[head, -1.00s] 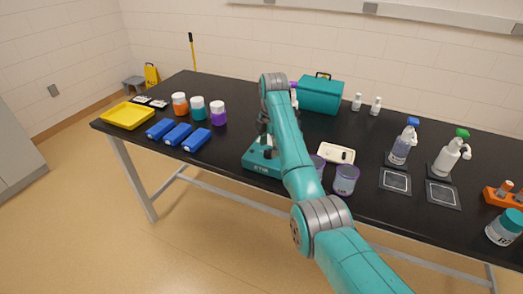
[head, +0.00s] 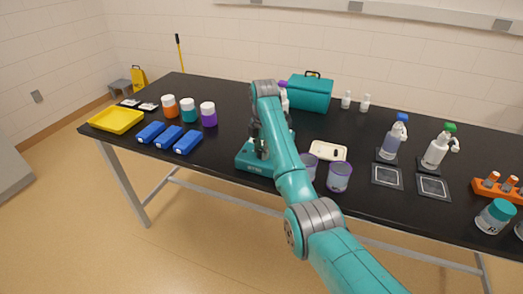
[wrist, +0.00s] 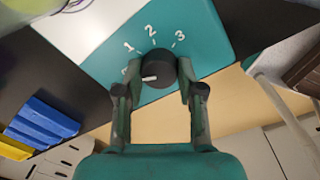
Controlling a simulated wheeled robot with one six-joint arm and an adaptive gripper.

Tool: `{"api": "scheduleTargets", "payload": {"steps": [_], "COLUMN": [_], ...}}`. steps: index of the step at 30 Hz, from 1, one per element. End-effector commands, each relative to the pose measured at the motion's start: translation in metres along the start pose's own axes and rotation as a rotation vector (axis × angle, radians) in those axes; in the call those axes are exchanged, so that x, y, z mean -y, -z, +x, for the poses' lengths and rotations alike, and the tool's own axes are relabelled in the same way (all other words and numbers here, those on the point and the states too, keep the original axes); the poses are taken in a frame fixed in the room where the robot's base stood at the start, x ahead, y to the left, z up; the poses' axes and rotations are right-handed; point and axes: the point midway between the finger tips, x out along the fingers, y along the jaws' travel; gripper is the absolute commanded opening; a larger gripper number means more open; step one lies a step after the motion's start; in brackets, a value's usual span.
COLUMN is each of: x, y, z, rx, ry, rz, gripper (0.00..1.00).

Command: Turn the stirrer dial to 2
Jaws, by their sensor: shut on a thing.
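The stirrer is a teal box (head: 250,161) near the table's front edge, partly hidden behind my arm in the head view. In the wrist view its teal top (wrist: 205,38) has white numerals 1, 2 and 3, with a partly hidden mark left of the dial. The black round dial (wrist: 160,67) has a white pointer line on its left side, pointing left, below the 1 and away from the 2. My gripper (wrist: 158,78) is shut on the dial, one finger on each side. In the head view the gripper (head: 259,145) is over the stirrer, the dial unclear.
Blue blocks (head: 168,137), a yellow tray (head: 116,121) and lidded jars (head: 189,110) stand to the left. Purple-rimmed cups (head: 339,178) and a cream tray (head: 328,151) are close on the right. A teal case (head: 309,94) stands behind. Bottles stand farther right.

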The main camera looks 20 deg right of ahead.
Motion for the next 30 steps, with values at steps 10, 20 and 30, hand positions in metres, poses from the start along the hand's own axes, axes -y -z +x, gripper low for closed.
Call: {"api": "scheduleTargets", "payload": {"steps": [10,20,30], "x": [-0.0002,-0.0007,-0.0012], "y": [0.0004,0.0007,0.0010], "z": [0.0005,0.0006,0.0008], "rx": [0.008,0.026,0.044], "ry": [0.000,0.000,0.001], "rz": [0.145,0.441,0.764], "gripper": [0.03,0.03,0.03]}}
